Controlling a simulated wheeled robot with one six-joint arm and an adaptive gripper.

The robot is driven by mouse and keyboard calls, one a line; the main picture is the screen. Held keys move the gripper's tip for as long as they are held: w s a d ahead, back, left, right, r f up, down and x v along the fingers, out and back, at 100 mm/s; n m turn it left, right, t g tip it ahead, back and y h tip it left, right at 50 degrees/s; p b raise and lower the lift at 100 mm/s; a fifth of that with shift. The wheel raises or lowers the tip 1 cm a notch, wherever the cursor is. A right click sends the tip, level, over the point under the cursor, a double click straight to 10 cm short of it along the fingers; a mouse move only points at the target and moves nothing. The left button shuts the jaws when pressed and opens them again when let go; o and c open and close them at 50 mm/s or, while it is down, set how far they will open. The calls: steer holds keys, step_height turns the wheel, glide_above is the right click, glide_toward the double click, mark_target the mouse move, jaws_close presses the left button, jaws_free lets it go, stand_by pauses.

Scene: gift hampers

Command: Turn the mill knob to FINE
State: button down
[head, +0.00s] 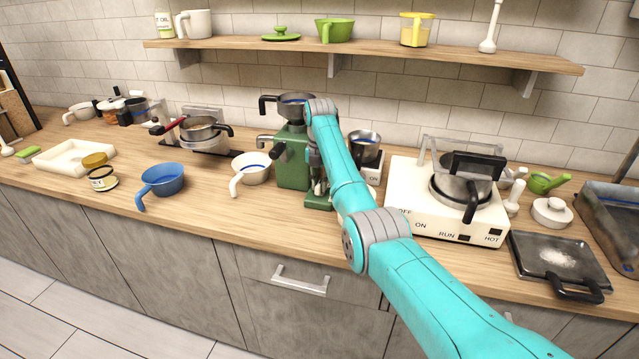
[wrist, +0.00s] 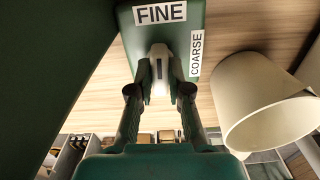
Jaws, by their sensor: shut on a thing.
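The green mill (head: 292,160) stands on the counter with a dark metal hopper on top. In the wrist view its green surface (wrist: 185,30) carries a FINE label (wrist: 161,13) at the top and a COARSE label (wrist: 196,53) at the right. The small grey knob (wrist: 159,65) with a pale stripe lies between these labels' area and my gripper. My gripper (wrist: 160,75) is shut on the knob, one finger on each side. The stripe runs roughly up and down in the picture, in line with FINE. In the head view my arm partly hides the mill's right side.
A white pan (head: 252,168) stands close left of the mill; a pale round vessel fills the wrist view's right side (wrist: 265,100). A white stove (head: 430,215) with a pot is right of my arm. A blue pan (head: 162,180) stands further left. A shelf (head: 380,50) runs above.

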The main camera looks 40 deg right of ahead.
mark_target(320, 183)
steer(key=shift+n, duration=0.5)
steer(key=c, duration=1.1)
jaws_free()
steer(key=shift+r, duration=0.1)
step_height(320, 183, up, 7)
steer(key=shift+r, duration=0.15)
